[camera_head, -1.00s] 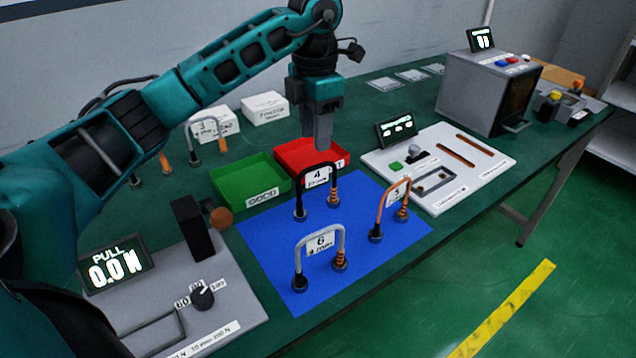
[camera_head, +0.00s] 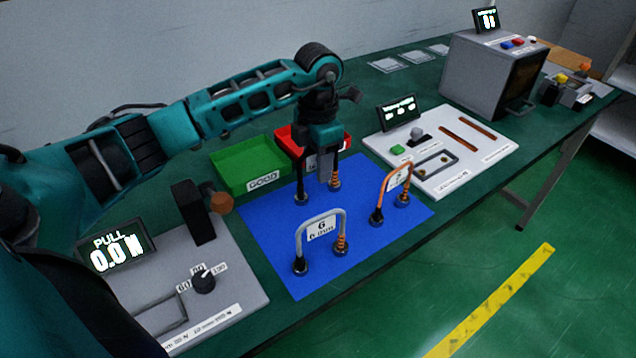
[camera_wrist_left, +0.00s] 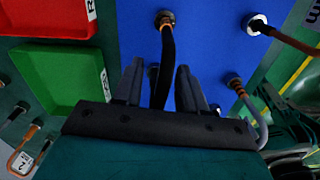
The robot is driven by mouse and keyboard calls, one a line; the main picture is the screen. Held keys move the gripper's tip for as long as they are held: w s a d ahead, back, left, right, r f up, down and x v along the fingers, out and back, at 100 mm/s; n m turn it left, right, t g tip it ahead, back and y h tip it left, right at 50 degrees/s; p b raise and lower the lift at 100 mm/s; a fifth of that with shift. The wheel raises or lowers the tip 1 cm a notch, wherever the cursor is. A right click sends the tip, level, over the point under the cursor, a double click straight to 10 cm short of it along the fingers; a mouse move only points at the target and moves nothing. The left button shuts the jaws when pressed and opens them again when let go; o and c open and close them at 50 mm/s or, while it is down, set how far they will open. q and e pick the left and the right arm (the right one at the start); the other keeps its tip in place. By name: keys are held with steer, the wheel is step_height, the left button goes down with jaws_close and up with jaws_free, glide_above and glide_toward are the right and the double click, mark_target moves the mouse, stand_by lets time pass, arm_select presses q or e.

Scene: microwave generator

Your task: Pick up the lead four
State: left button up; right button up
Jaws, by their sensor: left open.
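Lead four, a black arched lead (camera_head: 302,178) with an orange-ribbed end, stands on the blue mat (camera_head: 262,238). My left gripper (camera_head: 325,178) is lowered over it and hides its arch and most of its tag in the head view. In the left wrist view the black lead (camera_wrist_left: 168,50) passes between the two fingers of my left gripper (camera_wrist_left: 158,70). The fingers are open, with a gap seen on the lead's right side. My right gripper is not in view.
Grey lead six (camera_head: 321,222) and an orange lead (camera_head: 397,175) stand nearby on the mat. The green GOOD tray (camera_head: 232,185) and red tray (camera_head: 345,138) adjoin it. A pull tester (camera_head: 235,270) is at left, a white test board (camera_head: 490,150) at right.

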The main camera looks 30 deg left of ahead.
arm_select(q)
steer(key=shift+f, duration=0.85)
steer(key=shift+c, duration=0.3)
jaws_close()
